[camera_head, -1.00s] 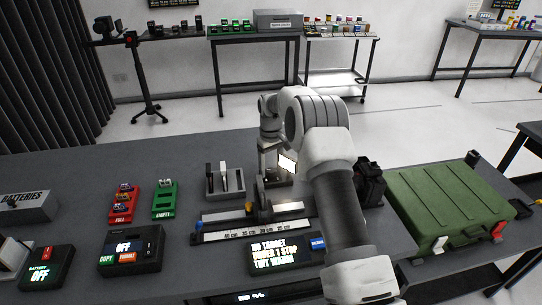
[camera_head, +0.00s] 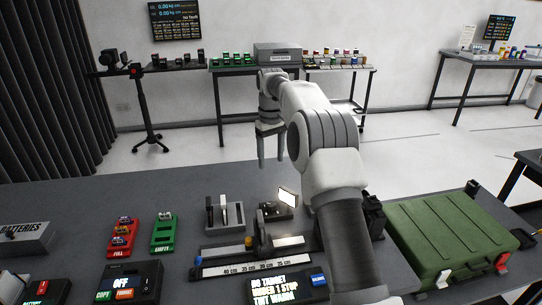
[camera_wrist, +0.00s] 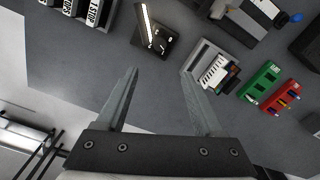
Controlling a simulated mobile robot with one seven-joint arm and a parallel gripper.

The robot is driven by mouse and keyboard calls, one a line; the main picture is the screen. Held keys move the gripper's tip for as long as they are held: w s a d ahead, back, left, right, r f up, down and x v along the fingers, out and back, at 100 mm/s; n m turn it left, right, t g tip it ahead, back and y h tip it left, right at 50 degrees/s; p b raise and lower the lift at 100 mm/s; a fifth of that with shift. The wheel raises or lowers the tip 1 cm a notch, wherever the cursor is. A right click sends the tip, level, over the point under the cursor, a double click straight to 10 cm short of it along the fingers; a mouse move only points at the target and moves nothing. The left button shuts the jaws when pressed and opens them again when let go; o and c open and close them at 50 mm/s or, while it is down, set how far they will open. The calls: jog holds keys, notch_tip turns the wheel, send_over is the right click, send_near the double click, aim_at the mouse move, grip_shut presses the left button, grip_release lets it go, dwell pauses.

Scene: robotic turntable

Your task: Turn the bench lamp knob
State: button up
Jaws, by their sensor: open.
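The bench lamp is a small dark base (camera_head: 270,213) with a lit, whitish panel (camera_head: 288,197), standing on the grey bench behind the ruler rail. In the wrist view the lamp base (camera_wrist: 162,42) lies beyond the fingertips, with its lit panel (camera_wrist: 146,24) seen nearly edge-on. Small round details show on the base, but I cannot tell surely which is the knob. My gripper (camera_head: 271,158) is open and empty, raised above the bench's far edge with its fingers down. In the wrist view the gripper (camera_wrist: 158,73) has its fingers wide apart, touching nothing.
A rack with upright plates (camera_head: 225,215) stands left of the lamp. In front are a ruler rail (camera_head: 250,262) and a display (camera_head: 285,288) reading "NO TARGET". Red (camera_head: 123,238) and green (camera_head: 165,233) trays lie left. A green case (camera_head: 450,240) sits right.

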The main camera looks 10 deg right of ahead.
dwell(0.3)
jog(key=n+t+h+p, duration=0.2)
jog(key=n+h+p, duration=0.35)
jog(key=n, duration=1.25)
send_near(270, 204)
jog(key=shift+y, duration=0.75)
jog(key=p+x, duration=0.1)
jog(key=x, duration=0.3)
jog(key=d+p+x, duration=0.1)
jog(key=p+x, duration=0.1)
jog(key=x, duration=0.2)
jog(key=shift+d, duration=0.2)
grip_shut()
